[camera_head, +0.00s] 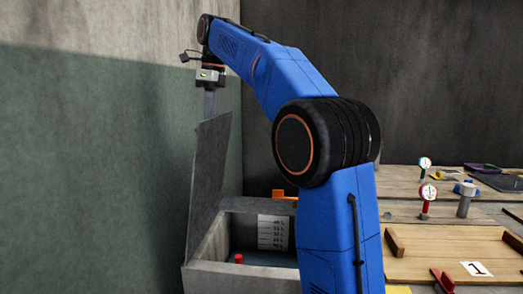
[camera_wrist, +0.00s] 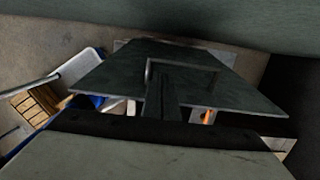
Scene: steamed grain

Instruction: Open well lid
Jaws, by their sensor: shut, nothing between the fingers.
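The well lid (camera_head: 208,165) is a grey plate raised steeply on the left side of the open grey well box (camera_head: 240,279). In the wrist view the lid (camera_wrist: 235,93) fills the middle, with a thin bar handle (camera_wrist: 190,61) on its face. My gripper (camera_head: 208,113) points down just above the lid's top edge. In the wrist view its fingers (camera_wrist: 161,92) are shut and reach over the lid, close to the handle. Whether they touch the lid or handle is unclear.
Inside the box are a red knob (camera_head: 239,258) and a white marked panel (camera_head: 273,232). An orange part (camera_head: 284,194) sits by its back rim. Green-grey wall (camera_head: 90,170) stands close on the left. Wooden tables with gauges (camera_head: 428,192) stand on the right.

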